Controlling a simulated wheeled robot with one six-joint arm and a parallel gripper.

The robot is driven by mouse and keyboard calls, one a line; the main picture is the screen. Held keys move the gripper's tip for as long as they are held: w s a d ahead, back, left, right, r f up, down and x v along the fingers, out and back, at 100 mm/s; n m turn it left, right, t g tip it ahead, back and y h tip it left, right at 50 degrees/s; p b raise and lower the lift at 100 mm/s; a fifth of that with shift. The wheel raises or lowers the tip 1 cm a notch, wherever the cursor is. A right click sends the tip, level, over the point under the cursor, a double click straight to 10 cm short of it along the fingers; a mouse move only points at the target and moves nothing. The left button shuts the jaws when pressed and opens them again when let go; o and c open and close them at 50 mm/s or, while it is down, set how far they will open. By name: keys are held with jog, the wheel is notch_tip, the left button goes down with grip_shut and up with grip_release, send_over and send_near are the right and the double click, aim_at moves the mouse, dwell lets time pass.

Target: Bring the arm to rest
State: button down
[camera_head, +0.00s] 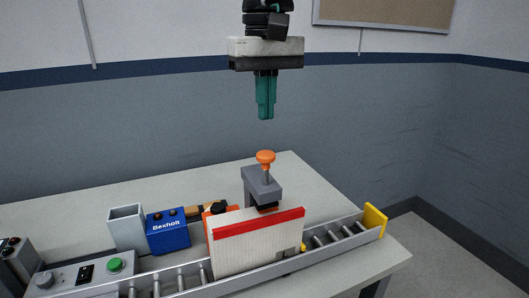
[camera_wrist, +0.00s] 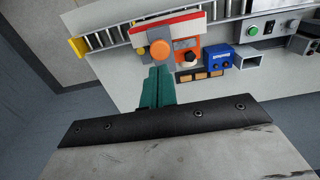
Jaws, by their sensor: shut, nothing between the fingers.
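My gripper (camera_head: 265,112) hangs in the air above the table, pointing down, with its teal fingers closed together and nothing between them. In the wrist view my gripper (camera_wrist: 158,72) shows its shut teal fingers near the middle, with the table behind. In the head view a grey clamp-like stand (camera_head: 262,183) with an orange knob (camera_head: 265,157) on top stands below the fingers, with a clear gap between. The orange knob also shows in the wrist view (camera_wrist: 160,50), just past the fingertips.
A white panel with a red top edge (camera_head: 258,225) stands at the roller conveyor (camera_head: 335,236). A blue Bexholt box (camera_head: 168,233), a grey open bin (camera_head: 126,230) and a control box with a green button (camera_head: 115,265) are at the left. The table's back right (camera_head: 310,190) is clear.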

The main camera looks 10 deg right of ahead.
jog(key=shift+r, duration=0.65)
jog(key=s+d+f+m+t, duration=0.1)
jog(key=s+d+f+m, duration=0.2)
jog(key=s+d+f, duration=1.6)
jog(key=shift+s+d, duration=0.25)
jog(key=shift+d, duration=0.6)
jog(key=shift+f, duration=0.1)
jog(key=shift+a, duration=0.1)
